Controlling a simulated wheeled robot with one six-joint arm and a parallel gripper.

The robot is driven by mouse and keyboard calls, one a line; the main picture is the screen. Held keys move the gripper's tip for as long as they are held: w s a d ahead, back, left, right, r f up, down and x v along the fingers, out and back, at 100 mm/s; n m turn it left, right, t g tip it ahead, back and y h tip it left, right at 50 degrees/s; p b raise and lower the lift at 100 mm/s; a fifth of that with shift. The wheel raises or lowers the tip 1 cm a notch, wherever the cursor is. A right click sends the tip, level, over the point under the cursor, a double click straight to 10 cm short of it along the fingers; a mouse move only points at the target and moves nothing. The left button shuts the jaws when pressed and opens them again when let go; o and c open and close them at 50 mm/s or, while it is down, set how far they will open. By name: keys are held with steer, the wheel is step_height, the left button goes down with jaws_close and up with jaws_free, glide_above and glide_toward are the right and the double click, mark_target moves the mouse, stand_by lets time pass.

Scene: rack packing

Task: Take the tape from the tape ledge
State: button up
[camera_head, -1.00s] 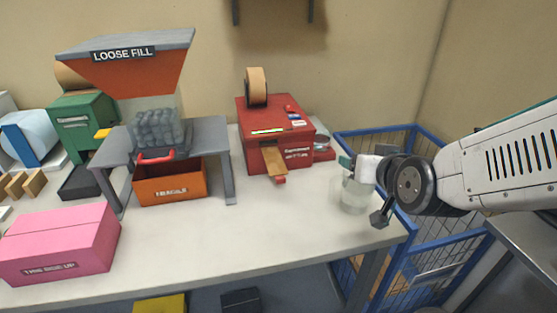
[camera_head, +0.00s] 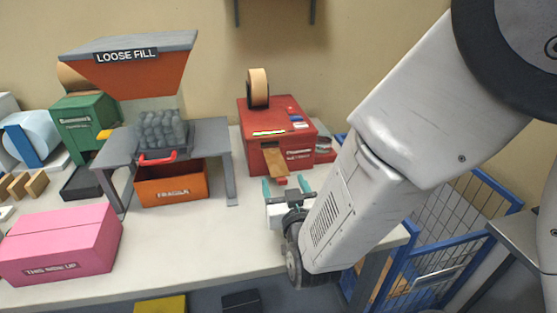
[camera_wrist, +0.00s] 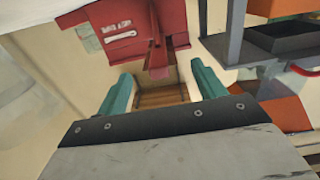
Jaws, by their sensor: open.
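A strip of brown tape (camera_head: 275,159) lies on the sloping front ledge of the red tape dispenser (camera_head: 250,139), which stands at the back of the white table. A small red tab shows at the ledge's lower end. My gripper (camera_head: 287,187) is open, low over the table just in front of the ledge, its teal fingertips pointing at the dispenser. In the wrist view, the red dispenser (camera_wrist: 110,24) is at the top, beyond my gripper (camera_wrist: 162,88). A brown patch shows between the spread fingers; I cannot tell if it is the tape.
The loose-fill hopper (camera_head: 128,68) stands on a grey stand to the left, with an orange bin (camera_head: 172,190) below. A pink box (camera_head: 62,243) is at the front left. A blue wire cage (camera_head: 440,227) stands at the right. The table's front middle is clear.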

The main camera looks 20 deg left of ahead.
mark_target(283, 182)
steer(key=shift+x, duration=1.5)
steer(key=c, duration=1.1)
steer(key=shift+o, duration=0.2)
steer(key=shift+r, duration=0.15)
